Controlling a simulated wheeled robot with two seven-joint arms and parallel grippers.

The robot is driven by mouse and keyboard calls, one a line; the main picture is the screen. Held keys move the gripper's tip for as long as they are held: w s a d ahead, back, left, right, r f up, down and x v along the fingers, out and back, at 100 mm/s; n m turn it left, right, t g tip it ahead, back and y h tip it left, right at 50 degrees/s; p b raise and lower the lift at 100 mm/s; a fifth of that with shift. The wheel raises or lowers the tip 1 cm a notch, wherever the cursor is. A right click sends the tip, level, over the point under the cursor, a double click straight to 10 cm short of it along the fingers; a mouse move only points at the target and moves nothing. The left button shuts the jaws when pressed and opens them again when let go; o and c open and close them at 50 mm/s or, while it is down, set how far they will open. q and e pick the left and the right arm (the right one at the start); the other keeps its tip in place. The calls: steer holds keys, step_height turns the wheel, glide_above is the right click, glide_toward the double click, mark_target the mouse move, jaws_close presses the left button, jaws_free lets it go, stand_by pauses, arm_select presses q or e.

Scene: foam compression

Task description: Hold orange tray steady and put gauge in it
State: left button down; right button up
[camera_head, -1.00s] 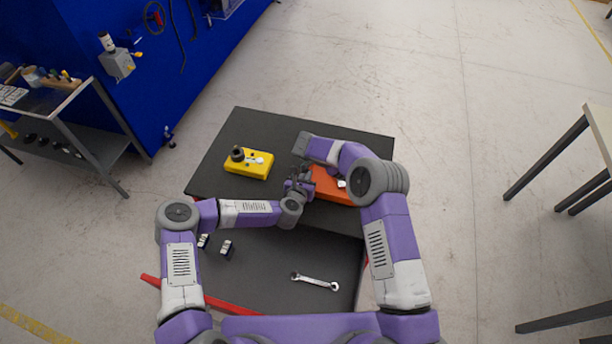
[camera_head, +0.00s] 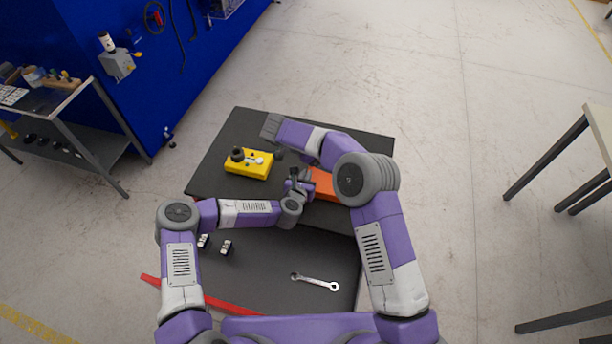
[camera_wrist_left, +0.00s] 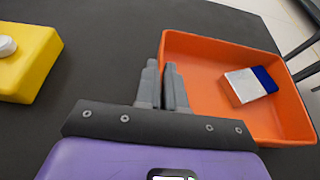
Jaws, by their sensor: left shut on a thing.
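The orange tray (camera_head: 324,183) lies on the dark table, partly hidden by my right arm. The left wrist view shows the tray (camera_wrist_left: 200,99) with a silver and blue block (camera_wrist_left: 247,86) inside. My left gripper (camera_head: 303,178) is shut on the tray's near left wall, with its fingers (camera_wrist_left: 164,75) around the rim. My right gripper (camera_head: 279,154) is over the table, just right of a yellow box. Its fingers are too small and dark to tell whether they are open. I cannot make out for sure which thing is the gauge.
The yellow box (camera_head: 248,169) carries a dark round knob (camera_head: 237,154) and a white piece (camera_head: 259,158). On the lower, nearer surface lie a wrench (camera_head: 315,281) and two small blocks (camera_head: 226,247). The table's middle between the yellow box and tray is mostly clear.

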arm_select(q)
steer(key=c, duration=1.2)
jaws_free()
steer(key=shift+o, duration=0.2)
steer(key=shift+s, duration=0.1)
steer(key=v, duration=1.1)
steer(key=shift+s+a+r, duration=0.1)
steer(key=shift+s+r, duration=0.1)
steer(key=shift+s, duration=0.15)
